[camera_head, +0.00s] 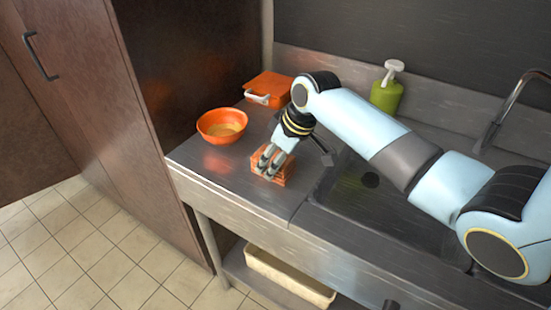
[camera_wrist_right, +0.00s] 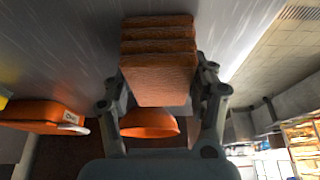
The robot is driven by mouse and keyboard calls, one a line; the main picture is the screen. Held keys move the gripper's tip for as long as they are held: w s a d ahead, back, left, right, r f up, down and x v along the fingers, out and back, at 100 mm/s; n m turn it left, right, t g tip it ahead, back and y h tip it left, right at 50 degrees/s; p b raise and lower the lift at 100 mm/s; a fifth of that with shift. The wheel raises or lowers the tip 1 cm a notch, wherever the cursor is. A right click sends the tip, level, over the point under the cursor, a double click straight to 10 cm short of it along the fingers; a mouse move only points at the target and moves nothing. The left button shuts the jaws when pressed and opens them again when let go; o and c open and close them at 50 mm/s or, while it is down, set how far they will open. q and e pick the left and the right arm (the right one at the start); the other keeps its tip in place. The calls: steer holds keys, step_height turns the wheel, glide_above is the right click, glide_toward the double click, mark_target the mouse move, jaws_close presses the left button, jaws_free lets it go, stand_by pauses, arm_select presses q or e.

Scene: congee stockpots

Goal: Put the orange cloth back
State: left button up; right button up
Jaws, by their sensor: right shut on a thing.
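The orange cloth (camera_head: 282,178) is a folded, layered block at the front of the metal counter, left of the sink. In the right wrist view the cloth (camera_wrist_right: 158,65) fills the space between the fingers, its stacked folds showing. My right gripper (camera_head: 267,166) points down over it and is shut on it. The fingers cover part of the cloth in the head view. It is at or very near the counter top; I cannot tell whether it touches. My left gripper is not in view.
An orange bowl (camera_head: 222,125) and an orange box (camera_head: 270,86) with a white handle stand behind the cloth. A green pump bottle (camera_head: 386,95) is behind the sink (camera_head: 365,205). A pale tray (camera_head: 290,279) lies on the lower shelf. A tall brown cabinet (camera_head: 185,70) borders the counter's left.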

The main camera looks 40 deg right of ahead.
steer(key=o, duration=1)
steer(key=shift+f, duration=0.1)
steer(key=shift+o, duration=0.2)
steer(key=v, duration=1.2)
